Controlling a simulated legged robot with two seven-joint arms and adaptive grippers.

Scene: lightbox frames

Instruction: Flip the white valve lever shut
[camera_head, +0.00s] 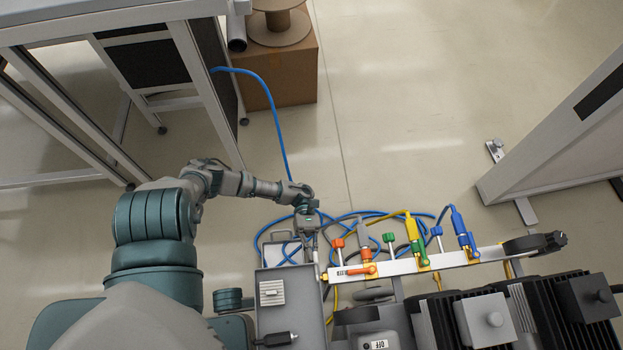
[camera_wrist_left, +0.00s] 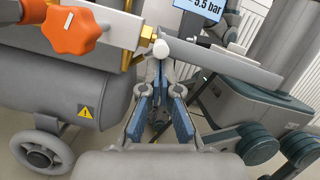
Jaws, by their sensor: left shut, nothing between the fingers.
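My left gripper (camera_head: 308,230) is at the left end of the pale manifold bar (camera_head: 455,259). In the left wrist view its fingers (camera_wrist_left: 161,80) are shut with nothing held. Just beyond the fingertips is a rounded white end (camera_wrist_left: 177,51), beside a brass fitting (camera_wrist_left: 148,35). It looks like the white lever's end, but I cannot tell whether it touches the fingers or how the lever is turned. An orange valve handle (camera_head: 362,270) sits on the bar; an orange knob also shows in the left wrist view (camera_wrist_left: 75,30). My right gripper is not in view.
Blue hoses (camera_head: 284,150) loop across the floor behind the bar. Coloured connectors (camera_head: 413,228) stand along it. A grey tank (camera_wrist_left: 60,95) is below in the left wrist view. A cardboard box (camera_head: 285,75) and a table frame (camera_head: 190,70) stand behind. The floor at the upper middle is clear.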

